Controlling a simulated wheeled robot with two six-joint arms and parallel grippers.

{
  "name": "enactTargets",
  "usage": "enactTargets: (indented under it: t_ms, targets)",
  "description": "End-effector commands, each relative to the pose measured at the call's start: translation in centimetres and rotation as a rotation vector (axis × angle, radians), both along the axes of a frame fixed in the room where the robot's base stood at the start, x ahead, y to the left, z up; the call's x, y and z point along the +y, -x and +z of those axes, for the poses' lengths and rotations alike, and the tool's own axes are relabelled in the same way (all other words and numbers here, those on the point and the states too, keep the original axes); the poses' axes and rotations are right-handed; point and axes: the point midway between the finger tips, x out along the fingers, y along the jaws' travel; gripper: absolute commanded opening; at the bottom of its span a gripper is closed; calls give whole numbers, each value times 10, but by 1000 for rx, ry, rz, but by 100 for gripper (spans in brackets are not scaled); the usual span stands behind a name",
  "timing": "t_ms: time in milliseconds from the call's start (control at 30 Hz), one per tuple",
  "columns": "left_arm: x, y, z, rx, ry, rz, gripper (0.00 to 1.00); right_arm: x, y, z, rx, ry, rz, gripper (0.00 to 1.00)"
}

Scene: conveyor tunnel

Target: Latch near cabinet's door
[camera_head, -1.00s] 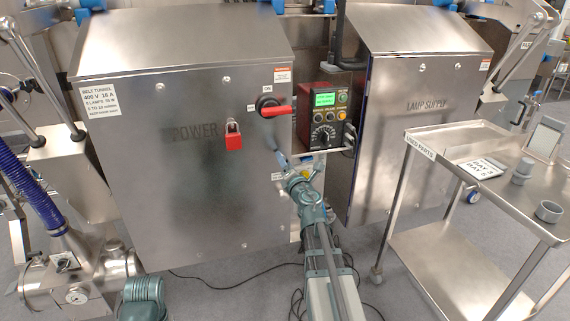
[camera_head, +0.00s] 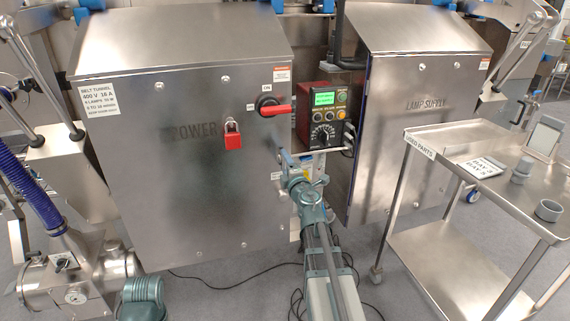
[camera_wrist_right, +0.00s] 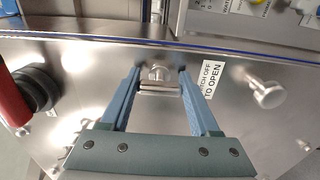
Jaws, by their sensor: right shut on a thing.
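The near cabinet (camera_head: 130,190) is the steel box marked POWER, and its door looks shut against the body. A red switch handle (camera_head: 277,110) points right, and a red padlock (camera_head: 232,136) hangs below and left of it. My right gripper (camera_head: 296,158) is at the cabinet's right edge, below the switch. In the right wrist view my right gripper (camera_wrist_right: 160,80) has its two blue fingers on either side of a small metal latch (camera_wrist_right: 158,88) at the door edge and is shut on it. A second metal knob (camera_wrist_right: 268,93) stands to the right. My left gripper is not seen.
A control box (camera_head: 323,117) with a green display sits right of the near cabinet. The LAMP SUPPLY cabinet (camera_head: 410,150) stands beyond it. A steel cart (camera_head: 460,135) with several parts stands at right. Cables (camera_head: 215,285) lie on the floor.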

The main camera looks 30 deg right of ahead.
Motion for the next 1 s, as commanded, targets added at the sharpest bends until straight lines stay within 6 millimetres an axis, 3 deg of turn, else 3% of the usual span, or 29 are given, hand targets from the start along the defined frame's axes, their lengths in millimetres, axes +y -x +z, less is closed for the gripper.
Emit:
enactTargets:
  t_ms: [533,567,600,700,1000]
  targets:
    - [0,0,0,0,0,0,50,0,0,0,-5,-19,-1,7]
    - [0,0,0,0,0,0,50,0,0,0,-5,-19,-1,68]
    - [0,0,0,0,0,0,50,0,0,0,-5,-19,-1,75]
    - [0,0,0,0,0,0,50,0,0,0,-5,-19,-1,92]
    - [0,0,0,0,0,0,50,0,0,0,-4,-18,0,92]
